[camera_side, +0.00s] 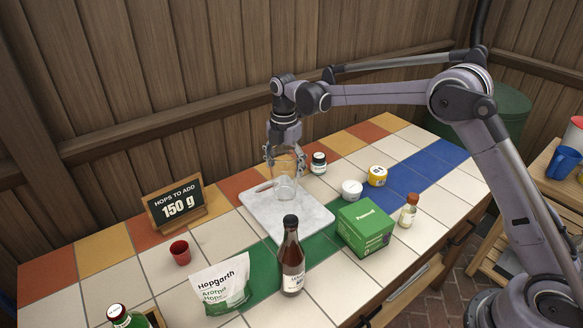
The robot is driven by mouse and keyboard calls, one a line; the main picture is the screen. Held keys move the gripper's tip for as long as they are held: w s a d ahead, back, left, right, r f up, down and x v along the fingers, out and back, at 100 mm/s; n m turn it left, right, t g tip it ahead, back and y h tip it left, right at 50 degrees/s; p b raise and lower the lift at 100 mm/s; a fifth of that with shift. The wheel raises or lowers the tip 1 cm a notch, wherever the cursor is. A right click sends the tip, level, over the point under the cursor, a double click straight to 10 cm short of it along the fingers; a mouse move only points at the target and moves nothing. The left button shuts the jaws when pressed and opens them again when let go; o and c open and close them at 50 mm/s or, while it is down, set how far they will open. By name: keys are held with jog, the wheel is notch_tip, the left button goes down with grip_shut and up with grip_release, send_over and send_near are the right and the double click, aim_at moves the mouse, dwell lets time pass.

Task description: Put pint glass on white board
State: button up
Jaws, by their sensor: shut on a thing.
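My gripper (285,158) is shut on the clear pint glass (286,184), with its fingers at the upper part of the glass. The glass is upright over the back part of the white marbled board (300,221). I cannot tell whether its base touches the board or hangs slightly above it. The board lies flat on the tiled table, and its front part is bare. A brown bottle hides a little of the board's near edge.
A brown bottle (292,262), a green box (365,227), a white jar (351,190) and a dark jar (318,163) stand around the board. A hops bag (220,285), red cup (180,252) and sign (175,205) are left. Tiles right of the red cup are clear.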

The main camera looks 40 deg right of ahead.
jog(key=shift+f, duration=2)
jog(key=shift+f, duration=0.1)
jog(key=o, duration=1.5)
jog(key=shift+f, duration=0.1)
jog(key=shift+c, duration=0.2)
